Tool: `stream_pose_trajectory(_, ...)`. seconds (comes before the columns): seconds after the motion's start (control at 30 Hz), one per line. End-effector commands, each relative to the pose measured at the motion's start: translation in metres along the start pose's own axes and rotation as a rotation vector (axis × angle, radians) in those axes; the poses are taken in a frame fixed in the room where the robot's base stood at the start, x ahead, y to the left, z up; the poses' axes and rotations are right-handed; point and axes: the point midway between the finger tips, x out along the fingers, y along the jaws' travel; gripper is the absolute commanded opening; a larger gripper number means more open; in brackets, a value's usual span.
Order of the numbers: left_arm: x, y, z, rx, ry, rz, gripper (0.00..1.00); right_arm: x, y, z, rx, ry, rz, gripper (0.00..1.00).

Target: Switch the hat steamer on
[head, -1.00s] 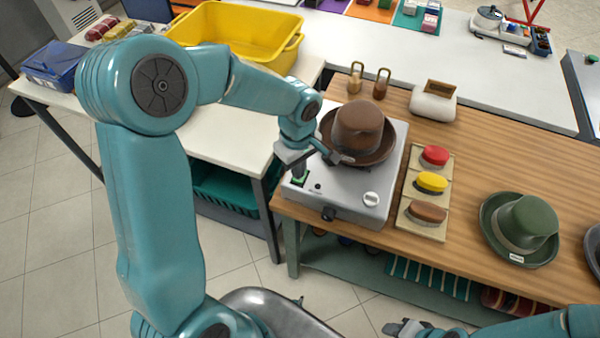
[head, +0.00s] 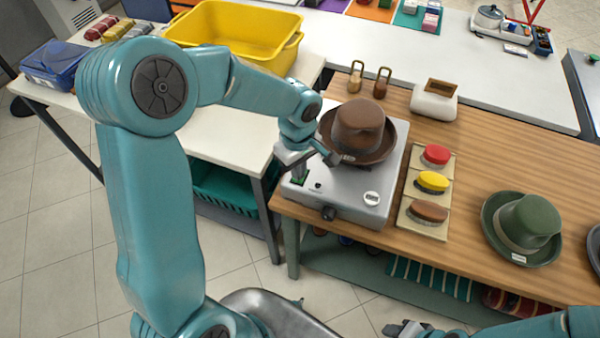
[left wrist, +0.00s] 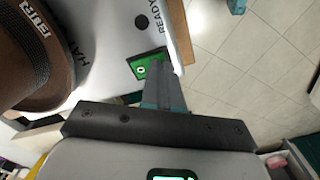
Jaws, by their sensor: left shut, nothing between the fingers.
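The hat steamer (head: 350,195) is a light grey box at the left end of the wooden counter, with a brown hat (head: 358,128) on top. Its front has a white round knob (head: 371,198) and a black knob (head: 328,213). A green switch (left wrist: 143,70) marked 0 sits near its edge, beside a dark READY lamp (left wrist: 141,19). My left gripper (head: 299,174) is shut and empty, pointing down at the switch. In the left wrist view its fingertips (left wrist: 158,70) cover part of the switch; I cannot tell if they touch. My right gripper (head: 402,328) is low at the bottom edge, its jaws unclear.
Red, yellow and brown brushes (head: 431,182) lie right of the steamer. A green hat (head: 527,222) sits farther right. A white box (head: 435,104) and two brass-coloured items (head: 367,82) stand behind. A yellow tub (head: 235,35) is on the white table at left.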

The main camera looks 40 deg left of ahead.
Motion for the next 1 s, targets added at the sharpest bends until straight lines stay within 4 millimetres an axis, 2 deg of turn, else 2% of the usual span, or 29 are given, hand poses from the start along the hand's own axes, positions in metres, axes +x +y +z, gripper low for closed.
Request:
stream_pose_trajectory(0.67, 0.011, 0.0, 0.0, 0.0, 0.0, 0.0, 0.0, 0.011, 0.004, 0.0, 0.0, 0.0, 0.0, 0.43)
stream_pose_trajectory(0.87, 0.006, 0.0, 0.0, 0.0, -0.001, -0.001, 0.0, 0.007, 0.002, 0.0, 0.0, 0.0, 0.0, 0.43)
stream_pose_trajectory(1.0, -0.006, 0.0, 0.0, 0.0, 0.0, -0.001, 0.0, -0.001, 0.0, 0.0, 0.0, 0.0, 0.0, 0.43)
